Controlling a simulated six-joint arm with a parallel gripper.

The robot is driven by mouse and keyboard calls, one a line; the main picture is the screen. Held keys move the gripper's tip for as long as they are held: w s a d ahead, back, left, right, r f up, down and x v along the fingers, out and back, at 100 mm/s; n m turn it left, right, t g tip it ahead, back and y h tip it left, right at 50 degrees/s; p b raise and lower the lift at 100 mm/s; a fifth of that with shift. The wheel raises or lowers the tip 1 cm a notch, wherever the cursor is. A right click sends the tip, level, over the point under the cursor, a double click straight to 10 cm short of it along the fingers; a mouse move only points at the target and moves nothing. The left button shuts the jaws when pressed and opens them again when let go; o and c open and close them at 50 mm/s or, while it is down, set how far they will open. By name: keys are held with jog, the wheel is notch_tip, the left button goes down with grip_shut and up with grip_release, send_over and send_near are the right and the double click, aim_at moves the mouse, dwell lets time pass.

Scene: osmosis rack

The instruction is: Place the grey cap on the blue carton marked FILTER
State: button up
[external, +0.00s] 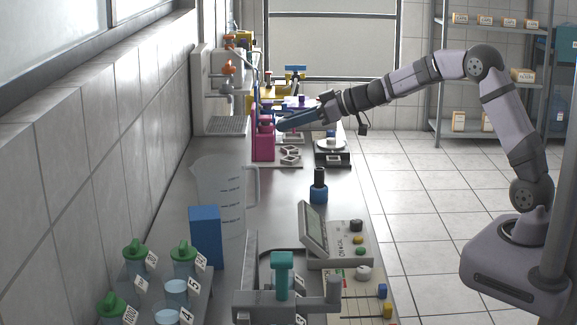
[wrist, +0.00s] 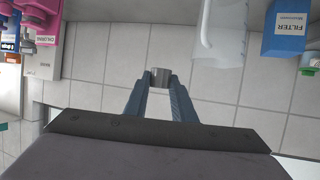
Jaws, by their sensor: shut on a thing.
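My gripper (external: 281,126) reaches out level over the bench's far half, its blue fingers pointing left toward the wall. In the wrist view the gripper (wrist: 160,82) is shut on a small grey cap (wrist: 160,74), held between the fingertips. In the external view the cap cannot be made out clearly. The blue carton (external: 205,238) stands upright on the near part of the bench, well apart from the gripper. Its FILTER label shows in the wrist view, on the carton (wrist: 281,44) at the upper right.
A clear measuring jug (external: 222,190) stands just behind the carton; it also shows in the wrist view (wrist: 219,35). A pink holder (external: 263,145) is close below the gripper. Green-lidded bottles (external: 184,256) and a meter (external: 340,240) stand near the front. A dark blue bottle (external: 319,190) stands mid-bench.

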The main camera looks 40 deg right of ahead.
jog(key=r, duration=0.3)
jog(key=a+r, duration=0.1)
jog(key=r, duration=0.2)
jog(key=shift+a, duration=0.1)
jog(key=s+a+n+g+y+p, duration=0.15)
jog(key=a+p, duration=0.35)
jog(key=a, duration=1.1)
jog(key=n+g+y+p, duration=0.2)
jog(key=n+p, duration=0.1)
send_over(211, 211)
jog(key=f, duration=0.1)
jog(key=shift+s+a+f+b, duration=0.1)
jog(key=shift+f+b, duration=0.75)
jog(key=shift+f, duration=6.35)
jog(key=shift+f, duration=0.15)
jog(key=o, duration=1)
